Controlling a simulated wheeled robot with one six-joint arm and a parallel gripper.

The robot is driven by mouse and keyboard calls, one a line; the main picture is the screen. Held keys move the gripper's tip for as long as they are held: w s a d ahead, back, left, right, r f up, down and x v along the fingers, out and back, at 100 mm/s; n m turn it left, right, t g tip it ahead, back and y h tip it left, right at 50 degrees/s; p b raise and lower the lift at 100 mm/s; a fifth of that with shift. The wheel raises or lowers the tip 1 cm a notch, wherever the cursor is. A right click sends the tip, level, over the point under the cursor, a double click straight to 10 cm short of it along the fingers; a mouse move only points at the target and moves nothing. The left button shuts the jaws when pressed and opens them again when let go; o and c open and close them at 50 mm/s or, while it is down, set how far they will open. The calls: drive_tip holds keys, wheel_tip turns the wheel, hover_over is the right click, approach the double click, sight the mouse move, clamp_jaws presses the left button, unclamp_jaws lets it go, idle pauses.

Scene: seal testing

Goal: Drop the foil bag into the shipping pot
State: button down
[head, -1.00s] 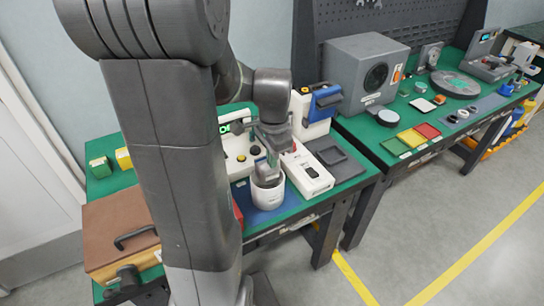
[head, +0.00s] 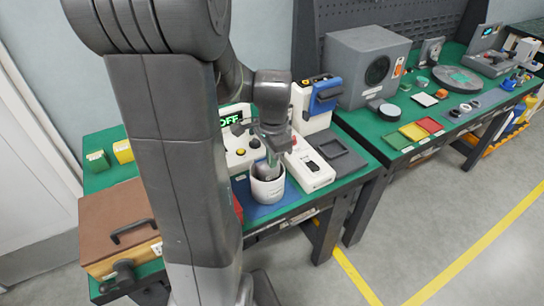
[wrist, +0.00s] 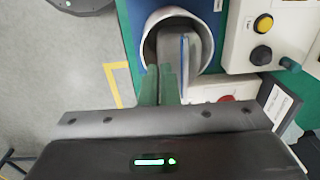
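The shipping pot (head: 268,191) is a white round pot on a blue mat at the table's front edge. The wrist view looks into its open mouth, past its rim (wrist: 147,32). The grey foil bag (wrist: 192,50), with a blue stripe, is inside the rim. Its grey top (head: 261,169) shows above the pot in the head view. My gripper (head: 271,157) is directly above the pot, pointing down. In the wrist view its green fingers (wrist: 160,72) are close together at the bag's near end, and seem shut on it. The bag's lower end is hidden in the pot.
A white box with buttons (head: 238,155) and a green "OFF" display (head: 231,119) stands behind the pot. A white device (head: 308,168) is close on the right, then a dark tray (head: 341,156). A brown case (head: 120,220) lies at the left.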

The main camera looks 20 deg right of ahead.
drive_tip(key=shift+f+b, duration=0.7)
drive_tip(key=shift+f, duration=0.35)
drive_tip(key=shift+r, duration=0.1)
idle(0.4)
drive_tip(key=c, duration=1.6)
unclamp_jaws()
wheel_tip(320, 180, up, 8)
drive_tip(key=p, duration=0.7)
